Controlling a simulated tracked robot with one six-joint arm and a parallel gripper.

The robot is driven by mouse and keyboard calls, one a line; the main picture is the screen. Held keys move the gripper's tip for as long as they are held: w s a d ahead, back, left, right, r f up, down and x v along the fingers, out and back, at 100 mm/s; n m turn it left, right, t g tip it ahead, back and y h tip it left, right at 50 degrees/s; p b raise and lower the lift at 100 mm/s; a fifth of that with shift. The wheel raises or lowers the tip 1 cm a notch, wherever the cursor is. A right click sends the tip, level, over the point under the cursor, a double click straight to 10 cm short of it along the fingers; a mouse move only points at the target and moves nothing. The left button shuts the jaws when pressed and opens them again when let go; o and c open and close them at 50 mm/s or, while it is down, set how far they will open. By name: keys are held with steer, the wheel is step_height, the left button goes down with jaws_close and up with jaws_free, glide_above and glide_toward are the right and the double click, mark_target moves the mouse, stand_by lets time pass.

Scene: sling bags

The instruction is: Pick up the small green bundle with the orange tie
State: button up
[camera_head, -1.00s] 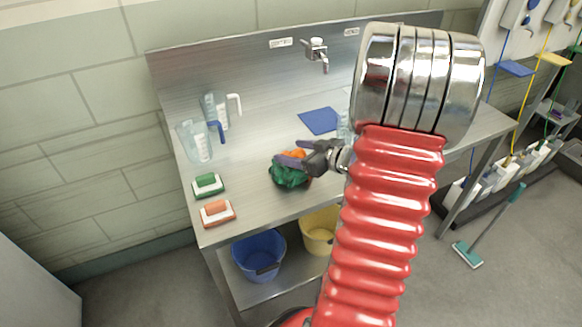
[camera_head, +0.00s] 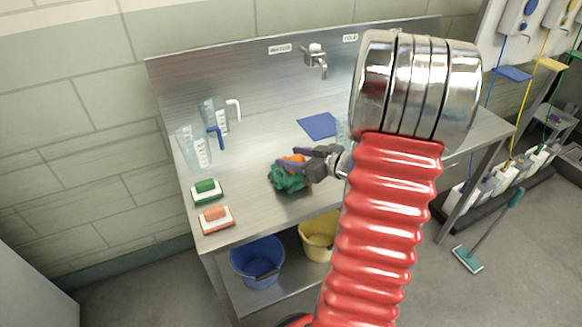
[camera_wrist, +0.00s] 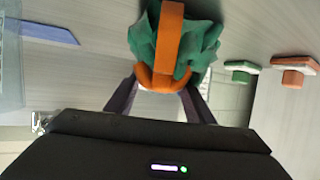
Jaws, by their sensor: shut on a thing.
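The small green bundle (camera_head: 290,180) with its orange tie (camera_head: 293,160) is at the front middle of the steel bench (camera_head: 262,130). My gripper (camera_head: 305,160) is shut on it at the orange tie. In the wrist view the green bundle (camera_wrist: 205,38) hangs between the two dark fingers, with the orange tie (camera_wrist: 167,50) running up over it and around its near end. My gripper (camera_wrist: 160,95) holds it from both sides there. I cannot tell whether the bundle's underside touches the bench.
A blue cloth (camera_head: 318,125) lies behind. Blue (camera_head: 258,262) and yellow (camera_head: 318,238) buckets sit on the lower shelf.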

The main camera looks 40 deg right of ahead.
steer(key=shift+r, duration=0.1)
step_height(320, 180, up, 10)
steer(key=shift+f, duration=0.1)
stand_by(0.4)
steer(key=shift+s, duration=0.15)
stand_by(0.5)
